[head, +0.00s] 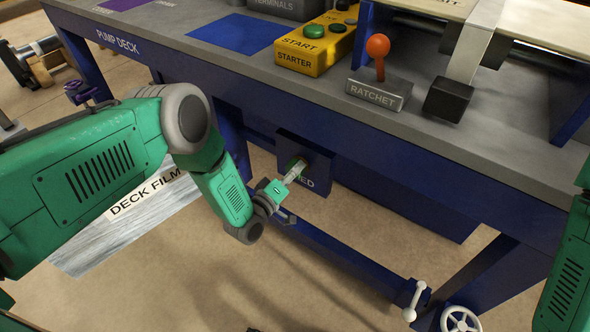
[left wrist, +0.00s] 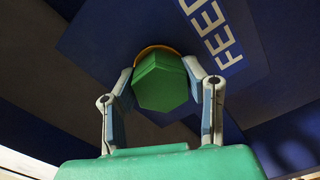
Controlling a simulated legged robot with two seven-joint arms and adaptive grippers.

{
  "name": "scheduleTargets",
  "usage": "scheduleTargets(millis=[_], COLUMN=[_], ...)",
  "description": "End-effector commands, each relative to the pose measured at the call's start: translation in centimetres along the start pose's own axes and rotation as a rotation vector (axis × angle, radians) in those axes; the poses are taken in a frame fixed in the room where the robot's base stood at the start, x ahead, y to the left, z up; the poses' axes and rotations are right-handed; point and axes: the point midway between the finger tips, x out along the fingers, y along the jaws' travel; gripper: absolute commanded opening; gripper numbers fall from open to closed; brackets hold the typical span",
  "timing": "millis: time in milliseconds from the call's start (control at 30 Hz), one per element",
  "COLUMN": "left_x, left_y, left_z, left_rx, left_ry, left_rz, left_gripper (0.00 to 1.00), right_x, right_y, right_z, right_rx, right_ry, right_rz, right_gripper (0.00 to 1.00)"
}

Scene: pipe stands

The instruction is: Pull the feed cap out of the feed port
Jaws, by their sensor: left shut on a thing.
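The green hexagonal feed cap (left wrist: 160,83) sits at the feed port, on a dark blue panel marked FEED (left wrist: 222,35). An orange-yellow ring (left wrist: 158,49) shows behind the cap in the left wrist view. My left gripper (left wrist: 163,88) has a finger on either side of the cap and is shut on it. In the head view my left gripper (head: 298,170) reaches the blue feed panel (head: 318,179) under the bench, and its fingers partly hide the cap. I cannot tell whether the cap is fully seated. My right gripper is not in view; only part of my right arm shows at the right edge.
The blue bench's grey top (head: 420,130) overhangs the panel. On it are a yellow starter box (head: 310,52) and a ratchet block with an orange-knobbed lever (head: 378,92). A white handwheel (head: 460,320) and a blue rail (head: 350,255) are low down. A DECK FILM sheet (head: 130,225) lies at left.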

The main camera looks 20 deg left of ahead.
Motion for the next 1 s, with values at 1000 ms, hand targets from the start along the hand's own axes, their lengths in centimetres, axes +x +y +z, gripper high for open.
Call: scheduleTargets(millis=[1000], left_x=[-3.4], left_y=[-0.3], left_z=[-0.4], left_rx=[0.004], left_ry=[0.005], left_rz=[-0.010], left_gripper=[0.00], right_x=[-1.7], right_y=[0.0], right_z=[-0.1], right_rx=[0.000], right_ry=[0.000], right_rz=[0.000], right_gripper=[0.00])
